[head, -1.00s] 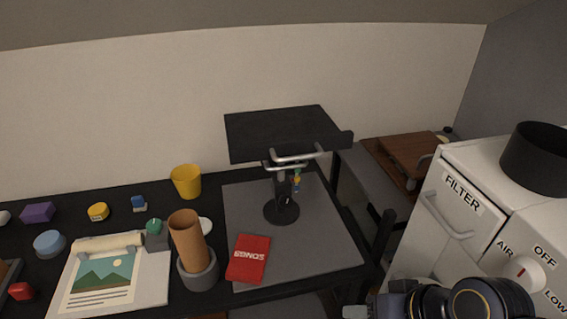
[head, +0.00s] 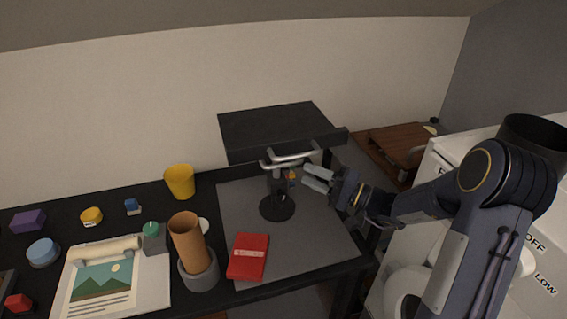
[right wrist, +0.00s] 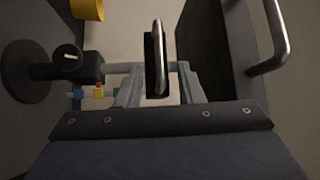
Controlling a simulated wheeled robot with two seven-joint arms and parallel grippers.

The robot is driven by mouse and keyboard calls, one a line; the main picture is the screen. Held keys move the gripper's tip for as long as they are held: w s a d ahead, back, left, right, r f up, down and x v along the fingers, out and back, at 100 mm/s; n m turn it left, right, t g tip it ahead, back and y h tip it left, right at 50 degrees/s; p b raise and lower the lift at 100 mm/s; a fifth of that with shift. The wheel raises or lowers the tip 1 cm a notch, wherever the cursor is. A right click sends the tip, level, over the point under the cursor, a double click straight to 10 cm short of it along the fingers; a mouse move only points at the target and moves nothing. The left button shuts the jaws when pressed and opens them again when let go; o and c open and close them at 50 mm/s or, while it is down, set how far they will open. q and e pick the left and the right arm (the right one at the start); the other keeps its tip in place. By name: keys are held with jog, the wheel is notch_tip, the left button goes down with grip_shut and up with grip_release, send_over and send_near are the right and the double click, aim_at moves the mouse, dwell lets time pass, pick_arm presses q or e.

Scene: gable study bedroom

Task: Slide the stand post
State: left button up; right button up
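The stand has a round black base (head: 277,209), a short dark post and a tilted black top plate (head: 275,131). Silver handle bars (head: 290,158) sit below the plate's front edge. In the right wrist view the post (right wrist: 60,71) lies sideways, the base is at the left and the plate (right wrist: 212,45) at the right. My right gripper (head: 311,178) is open, just right of the post and below the plate. In the right wrist view its fingers are apart, with a silver handle (right wrist: 158,55) showing between them. Contact cannot be told. My left gripper is not in view.
A red book (head: 248,257) lies on the grey mat (head: 320,245) in front of the stand. A brown tube in a grey cup (head: 200,273), a yellow cup (head: 180,182) and small items stand left. A white cabinet (head: 448,155) is at the right.

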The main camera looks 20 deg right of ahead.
aim_at(286, 165)
jog(key=p+x, duration=0.2)
jog(key=x, duration=0.5)
jog(key=shift+w+a, duration=0.2)
jog(key=shift+w, duration=0.15)
grip_shut()
